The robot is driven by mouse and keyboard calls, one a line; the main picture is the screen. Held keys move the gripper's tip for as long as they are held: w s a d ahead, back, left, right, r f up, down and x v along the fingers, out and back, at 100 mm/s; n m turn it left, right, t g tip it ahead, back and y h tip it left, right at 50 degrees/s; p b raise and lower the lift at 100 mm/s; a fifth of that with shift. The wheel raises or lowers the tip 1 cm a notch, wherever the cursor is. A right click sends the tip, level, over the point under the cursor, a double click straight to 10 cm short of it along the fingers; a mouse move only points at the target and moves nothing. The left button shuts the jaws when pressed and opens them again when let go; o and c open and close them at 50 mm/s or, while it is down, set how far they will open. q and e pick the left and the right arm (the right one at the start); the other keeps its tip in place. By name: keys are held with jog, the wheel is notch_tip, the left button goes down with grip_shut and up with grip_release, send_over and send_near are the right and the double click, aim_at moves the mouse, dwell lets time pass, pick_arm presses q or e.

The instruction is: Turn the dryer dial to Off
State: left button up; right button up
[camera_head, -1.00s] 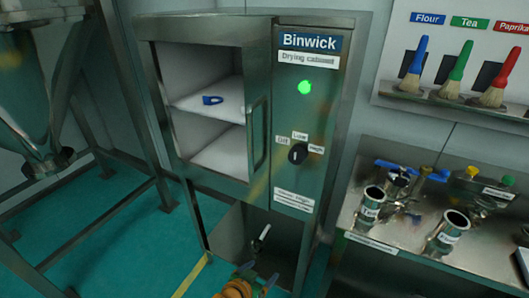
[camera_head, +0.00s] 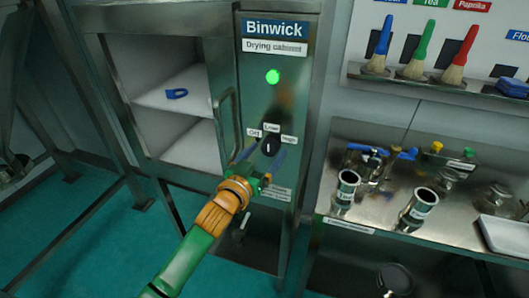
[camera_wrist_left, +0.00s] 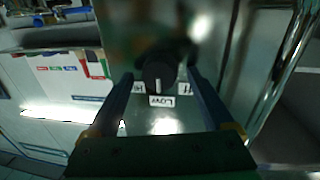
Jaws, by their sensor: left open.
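The black dryer dial (camera_head: 269,146) is on the front panel of the Binwick drying cabinet (camera_head: 262,95). Labels Off, Low and High stand at its left, top and right. In the left wrist view the dial (camera_wrist_left: 158,76) appears upside down, its white mark pointing toward the Low label (camera_wrist_left: 162,101). My left gripper (camera_head: 263,158) is in front of the panel at the dial. Its blue fingers are open, one on each side of the dial, with gaps visible in the left wrist view (camera_wrist_left: 161,92). My right gripper is not in view.
A green lamp (camera_head: 273,77) glows above the dial. The cabinet's vertical door handle (camera_head: 229,125) is just left of my gripper. A blue item (camera_head: 177,93) lies on the upper shelf. A steel bench (camera_head: 345,205) with metal cups stands at the right, below hanging brushes.

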pick_arm(q)
jog(key=c, duration=1.4)
jog(key=shift+o, duration=0.2)
jog(key=shift+n, duration=0.3)
jog(key=n, duration=0.5)
jog(key=shift+f+n+t, duration=0.15)
jog(key=shift+n+t, duration=0.15)
jog(key=shift+t, duration=0.1)
jog(key=n, duration=0.3)
jog(key=n+t, duration=0.1)
jog(key=n, duration=0.2)
jog(key=shift+f+y, duration=0.1)
jog(key=shift+y, duration=0.2)
jog(key=shift+n, duration=0.4)
jog(key=o, duration=1.4)
jog(key=shift+c, duration=0.2)
